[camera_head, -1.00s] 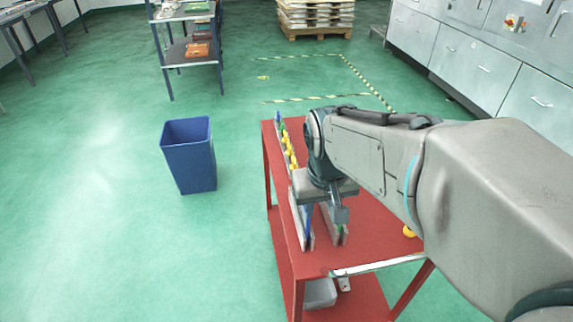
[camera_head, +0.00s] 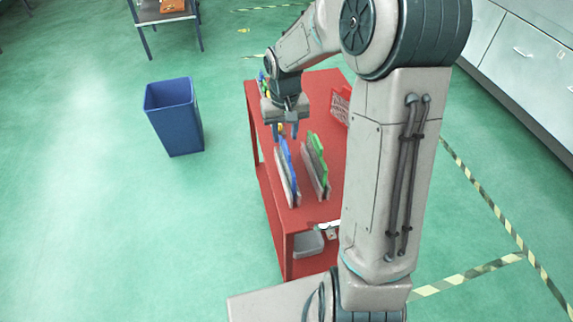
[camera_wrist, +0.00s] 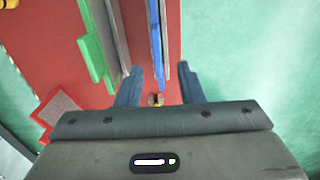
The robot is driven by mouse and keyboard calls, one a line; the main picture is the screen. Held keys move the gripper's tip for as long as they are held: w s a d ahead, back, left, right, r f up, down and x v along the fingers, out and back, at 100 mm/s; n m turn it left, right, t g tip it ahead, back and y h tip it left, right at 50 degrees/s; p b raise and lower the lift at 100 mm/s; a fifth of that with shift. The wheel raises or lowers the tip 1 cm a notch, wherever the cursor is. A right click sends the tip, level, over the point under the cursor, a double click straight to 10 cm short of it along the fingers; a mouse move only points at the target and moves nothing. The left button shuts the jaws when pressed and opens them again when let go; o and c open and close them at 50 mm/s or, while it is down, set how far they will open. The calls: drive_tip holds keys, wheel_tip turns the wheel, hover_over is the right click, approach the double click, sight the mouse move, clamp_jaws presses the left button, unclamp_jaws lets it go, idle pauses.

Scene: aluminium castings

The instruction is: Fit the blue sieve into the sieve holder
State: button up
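The blue sieve (camera_head: 284,155) stands on edge along a grey holder plate (camera_head: 287,183) on the red trolley. In the wrist view, the blue sieve (camera_wrist: 156,45) shows as a thin strip beside a grey bar. I cannot tell how deep it sits. My gripper (camera_head: 285,133) hangs over the trolley near the sieve's far end. In the wrist view, my gripper (camera_wrist: 160,85) is open, its fingers apart on either side of the sieve's line. I see no contact.
A green sieve (camera_head: 317,155) stands beside a grey plate, right of the blue one. A blue bin (camera_head: 174,118) stands left on free floor.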

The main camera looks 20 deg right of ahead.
sight(285, 146)
wheel_tip(285, 146, down, 4)
drive_tip(key=shift+r, duration=0.2)
drive_tip(key=shift+s+d+f+p, duration=0.15)
drive_tip(key=shift+f+p, duration=0.25)
drive_tip(key=shift+f, duration=0.95)
drive_tip(key=shift+s+f+p, duration=0.15)
drive_tip(key=shift+f+p, duration=0.25)
drive_tip(key=shift+f, duration=0.95)
clamp_jaws()
